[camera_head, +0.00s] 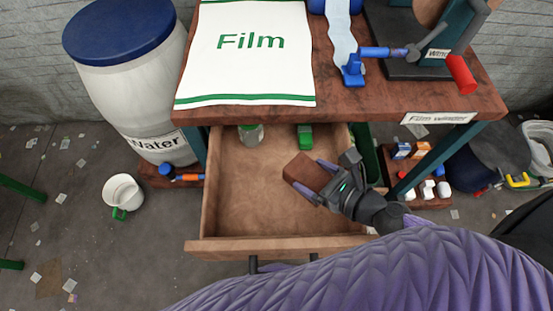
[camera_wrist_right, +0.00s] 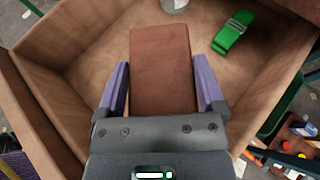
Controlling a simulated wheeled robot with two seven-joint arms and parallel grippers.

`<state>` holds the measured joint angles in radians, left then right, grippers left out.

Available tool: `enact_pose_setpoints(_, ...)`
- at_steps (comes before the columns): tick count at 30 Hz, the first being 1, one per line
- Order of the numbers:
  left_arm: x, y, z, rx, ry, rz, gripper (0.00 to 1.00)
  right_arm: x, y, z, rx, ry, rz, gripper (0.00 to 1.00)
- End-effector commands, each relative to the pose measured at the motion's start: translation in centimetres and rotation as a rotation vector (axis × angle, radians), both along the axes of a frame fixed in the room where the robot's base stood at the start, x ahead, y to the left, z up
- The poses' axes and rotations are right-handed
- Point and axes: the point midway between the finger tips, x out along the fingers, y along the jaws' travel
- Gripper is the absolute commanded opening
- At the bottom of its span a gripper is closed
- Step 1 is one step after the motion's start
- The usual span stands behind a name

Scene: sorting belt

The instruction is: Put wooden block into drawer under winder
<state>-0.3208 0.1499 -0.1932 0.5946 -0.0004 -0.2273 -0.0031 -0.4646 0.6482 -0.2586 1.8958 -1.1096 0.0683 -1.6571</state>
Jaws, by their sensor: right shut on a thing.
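The wooden block (camera_head: 306,173) is reddish brown and sits between the fingers of my right gripper (camera_head: 316,182). In the right wrist view the block (camera_wrist_right: 161,70) lies between the two purple fingers (camera_wrist_right: 161,92). My right gripper is shut on it, over the open drawer (camera_head: 222,210). I cannot tell whether the block touches the drawer floor. The drawer is pulled out below the table (camera_head: 350,104), on which the winder (camera_head: 400,52) stands. My left gripper is not in view.
The drawer also holds a small glass jar (camera_head: 250,134) and a green object (camera_head: 305,137) at its back. A white water barrel (camera_head: 130,80) stands at left, with a white bucket (camera_head: 123,192) on the floor. The drawer's front left floor is clear.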

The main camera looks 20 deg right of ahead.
Motion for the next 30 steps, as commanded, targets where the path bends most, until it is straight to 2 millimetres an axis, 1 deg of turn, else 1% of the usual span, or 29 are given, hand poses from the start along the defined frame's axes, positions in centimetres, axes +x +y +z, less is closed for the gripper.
enact_pose_setpoints(1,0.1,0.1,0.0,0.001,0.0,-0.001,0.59,1.5,0.6,-0.5,-0.004,-0.009,0.002,0.16)
enact_pose_setpoints(3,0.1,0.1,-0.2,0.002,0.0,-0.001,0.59,3.5,1.7,-1.6,-0.003,-0.01,0.002,0.16)
enact_pose_setpoints(6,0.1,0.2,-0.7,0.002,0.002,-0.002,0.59,5.9,3.2,-3.3,-0.001,-0.007,0.001,0.16)
enact_pose_setpoints(9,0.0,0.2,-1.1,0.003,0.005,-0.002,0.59,7.4,4.0,-4.3,-0.002,-0.005,0.001,0.16)
enact_pose_setpoints(11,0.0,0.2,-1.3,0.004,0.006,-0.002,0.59,8.0,4.3,-4.7,-0.002,-0.005,0.0,0.16)
enact_pose_setpoints(14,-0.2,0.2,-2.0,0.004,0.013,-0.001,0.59,9.7,5.3,-5.7,-0.001,-0.006,-0.001,0.16)
enact_pose_setpoints(15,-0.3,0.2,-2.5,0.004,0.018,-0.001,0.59,10.2,5.6,-6.4,0.0,-0.004,0.0,0.16)
enact_pose_setpoints(16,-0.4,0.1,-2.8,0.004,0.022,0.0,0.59,10.5,5.8,-6.9,-0.001,-0.003,0.0,0.16)
enact_pose_setpoints(18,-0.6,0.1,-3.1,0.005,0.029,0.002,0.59,10.9,6.0,-7.3,0.0,-0.004,0.001,0.16)
enact_pose_setpoints(24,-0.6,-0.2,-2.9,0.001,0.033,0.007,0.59,11.0,6.0,-7.0,-0.001,-0.004,0.0,0.16)
enact_pose_setpoints(28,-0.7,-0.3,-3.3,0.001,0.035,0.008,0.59,11.0,6.0,-7.4,-0.001,-0.004,0.0,0.16)
enact_pose_setpoints(29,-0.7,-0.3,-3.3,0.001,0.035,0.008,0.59,11.0,6.0,-7.4,-0.002,-0.003,0.0,0.9)
enact_pose_setpoints(30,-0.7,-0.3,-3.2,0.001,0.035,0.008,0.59,11.0,6.0,-7.3,-0.002,-0.003,0.0,0.99)
